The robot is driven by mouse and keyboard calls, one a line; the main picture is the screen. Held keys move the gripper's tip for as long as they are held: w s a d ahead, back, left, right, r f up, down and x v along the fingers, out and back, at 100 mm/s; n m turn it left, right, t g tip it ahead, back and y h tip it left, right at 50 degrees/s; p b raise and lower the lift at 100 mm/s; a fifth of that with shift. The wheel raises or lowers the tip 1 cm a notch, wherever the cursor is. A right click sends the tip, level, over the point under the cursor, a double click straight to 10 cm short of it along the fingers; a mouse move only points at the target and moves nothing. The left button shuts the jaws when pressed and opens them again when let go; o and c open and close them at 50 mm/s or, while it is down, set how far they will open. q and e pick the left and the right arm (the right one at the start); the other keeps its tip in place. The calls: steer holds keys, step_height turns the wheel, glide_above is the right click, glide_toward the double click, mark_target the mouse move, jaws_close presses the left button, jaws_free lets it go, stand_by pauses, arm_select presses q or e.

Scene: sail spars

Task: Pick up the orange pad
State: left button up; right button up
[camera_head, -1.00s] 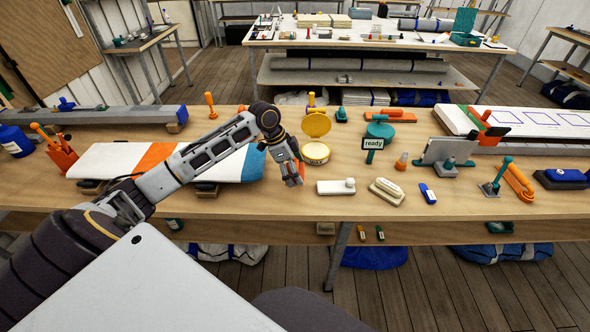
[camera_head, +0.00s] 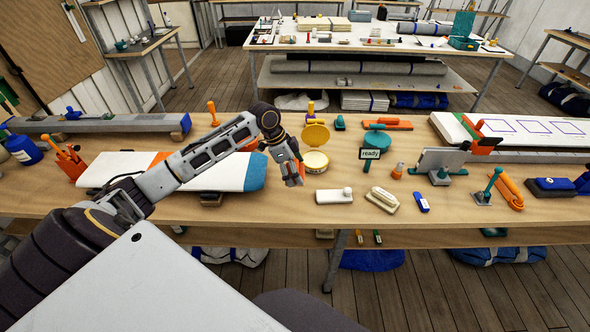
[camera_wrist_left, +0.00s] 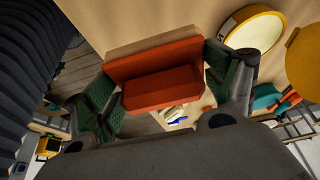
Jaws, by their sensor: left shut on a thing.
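My left gripper (camera_head: 294,173) is above the table's front part, to the right of the blue-tipped sail panel. In the left wrist view its green-padded fingers (camera_wrist_left: 160,90) are shut on the orange pad (camera_wrist_left: 158,64), one on each end of it. The pad is a red-orange block with a stepped shape, and it looks clear of the table. In the head view only a small bit of orange shows at the fingertips; the rest is hidden by the gripper. My right gripper is not in view.
The white panel (camera_head: 215,172) lies left of the gripper.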

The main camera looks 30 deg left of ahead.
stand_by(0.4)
arm_select(q)
steer(key=o, duration=0.5)
steer(key=c, duration=0.4)
